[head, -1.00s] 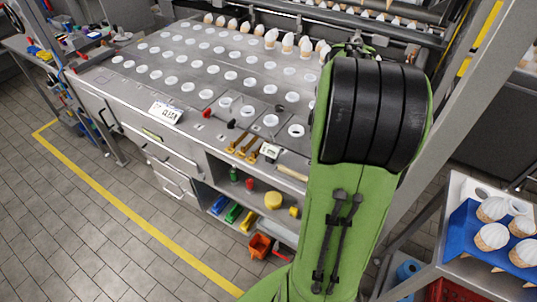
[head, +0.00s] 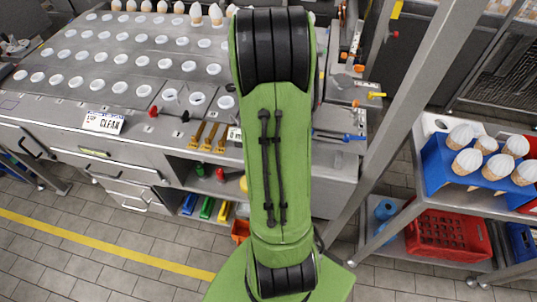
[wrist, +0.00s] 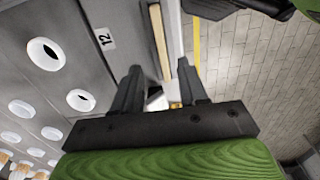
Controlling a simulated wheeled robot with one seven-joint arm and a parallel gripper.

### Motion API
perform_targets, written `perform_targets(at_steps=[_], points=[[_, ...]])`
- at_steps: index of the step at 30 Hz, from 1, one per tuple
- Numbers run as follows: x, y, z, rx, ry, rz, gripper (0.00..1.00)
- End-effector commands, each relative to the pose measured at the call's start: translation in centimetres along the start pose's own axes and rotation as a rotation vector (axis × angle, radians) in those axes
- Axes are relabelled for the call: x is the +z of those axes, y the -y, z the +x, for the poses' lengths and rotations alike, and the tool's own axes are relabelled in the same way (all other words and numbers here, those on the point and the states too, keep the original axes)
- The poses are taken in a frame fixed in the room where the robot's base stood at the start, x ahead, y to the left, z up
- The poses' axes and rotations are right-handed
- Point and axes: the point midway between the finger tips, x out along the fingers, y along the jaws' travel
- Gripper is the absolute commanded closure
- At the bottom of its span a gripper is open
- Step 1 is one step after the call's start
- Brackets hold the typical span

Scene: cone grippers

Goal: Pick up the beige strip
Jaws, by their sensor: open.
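The beige strip (wrist: 159,42) shows in the wrist view as a long narrow piece. It lies along the edge of the grey metal worktop, beyond my fingertips. My gripper (wrist: 160,70) is open, with its two dark fingers apart and the strip's near end lying ahead of the gap between them. I see no contact between fingers and strip. A small white object shows lower between the fingers, too unclear to name. In the head view my green arm covers the place of the strip and my gripper.
The worktop (head: 130,75) has rows of white-rimmed holes, with filled cones at its back. A "CLEAN" sign (head: 103,123) and brown-handled tools (head: 204,134) lie near its front edge. A metal post (head: 430,90) and a cart with a blue cone tray (head: 437,165) and red crate (head: 440,236) stand right.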

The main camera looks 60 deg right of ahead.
Motion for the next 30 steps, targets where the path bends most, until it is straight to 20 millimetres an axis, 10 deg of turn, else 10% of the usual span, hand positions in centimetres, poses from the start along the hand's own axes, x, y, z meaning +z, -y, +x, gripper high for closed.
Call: perform_targets(at_steps=[7,15,24,30], points=[[-0.1,0.4,4.4,-0.004,0.001,0.001,0.57],[-0.1,0.3,5.1,0.001,0.0,0.0,0.57],[-0.1,0.3,5.1,0.001,0.0,0.0,1.0],[-0.1,0.3,5.1,0.001,0.0,0.0,1.0]])
